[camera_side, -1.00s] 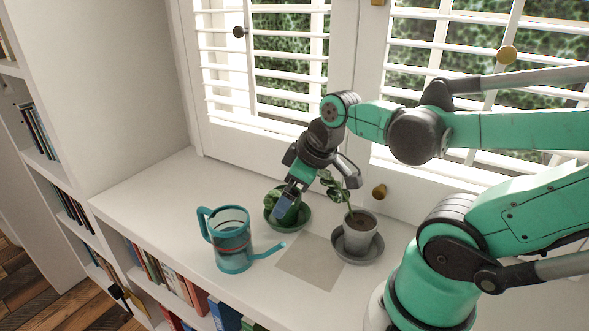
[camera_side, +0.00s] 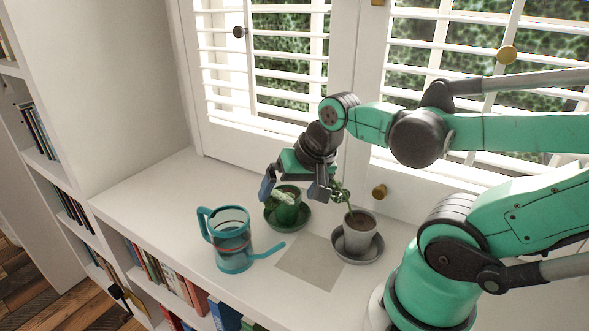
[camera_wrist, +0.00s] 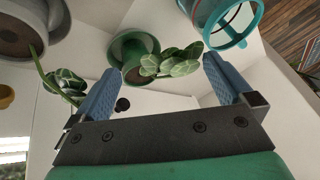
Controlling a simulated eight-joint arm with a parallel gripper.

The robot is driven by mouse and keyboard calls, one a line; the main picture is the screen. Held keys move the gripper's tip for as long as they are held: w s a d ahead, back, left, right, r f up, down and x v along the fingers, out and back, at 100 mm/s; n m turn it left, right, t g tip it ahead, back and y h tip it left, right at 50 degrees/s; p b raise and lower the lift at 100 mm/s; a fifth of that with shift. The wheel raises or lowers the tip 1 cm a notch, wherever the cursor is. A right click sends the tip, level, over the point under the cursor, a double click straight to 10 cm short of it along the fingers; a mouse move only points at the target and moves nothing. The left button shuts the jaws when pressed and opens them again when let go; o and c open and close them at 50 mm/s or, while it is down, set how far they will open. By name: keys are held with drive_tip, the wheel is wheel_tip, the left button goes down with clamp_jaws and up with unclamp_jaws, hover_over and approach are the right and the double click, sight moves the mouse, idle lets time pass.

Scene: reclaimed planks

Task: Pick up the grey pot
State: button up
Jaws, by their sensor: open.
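The grey pot (camera_side: 361,238) holds dark soil and a leafy plant. It stands upright on a grey saucer (camera_side: 371,256) to the right of the green pot, and part of it shows at the top left of the wrist view (camera_wrist: 22,32). My gripper (camera_side: 297,192) is open and empty, up and left of the grey pot, above the green pot. In the wrist view the blue fingers of my gripper (camera_wrist: 160,92) are wide apart, with the green pot ahead between them. Leaves of the grey pot's plant (camera_wrist: 62,84) lie just outside the left finger.
The green pot (camera_side: 287,212) stands on a green saucer (camera_side: 301,223). A teal watering can (camera_side: 231,245) is at the front left, its spout pointing right. A flat grey square (camera_side: 311,263) lies on the white shelf top. Shuttered windows stand close behind.

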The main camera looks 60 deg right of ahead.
drive_tip(key=s+d+f+m+g, duration=0.2)
drive_tip(key=s+d+m, duration=0.3)
drive_tip(key=m, duration=0.5)
drive_tip(key=m+g+y, duration=0.2)
drive_tip(key=m, duration=1.1)
hover_over(360, 222)
drive_tip(key=shift+s+a+f, duration=0.25)
drive_tip(key=shift+s+f, duration=0.15)
drive_tip(key=shift+s, duration=0.05)
drive_tip(key=shift+w+a+f, duration=0.1)
drive_tip(key=shift+w+f, duration=0.05)
drive_tip(key=shift+f, duration=1.25)
drive_tip(key=shift+w+a+f, duration=0.1)
drive_tip(key=shift+w+f, duration=0.05)
drive_tip(key=shift+f, duration=1.2)
drive_tip(key=shift+m, duration=0.3)
clamp_jaws()
drive_tip(key=shift+r, duration=0.15)
wheel_tip(360, 222, up, 23)
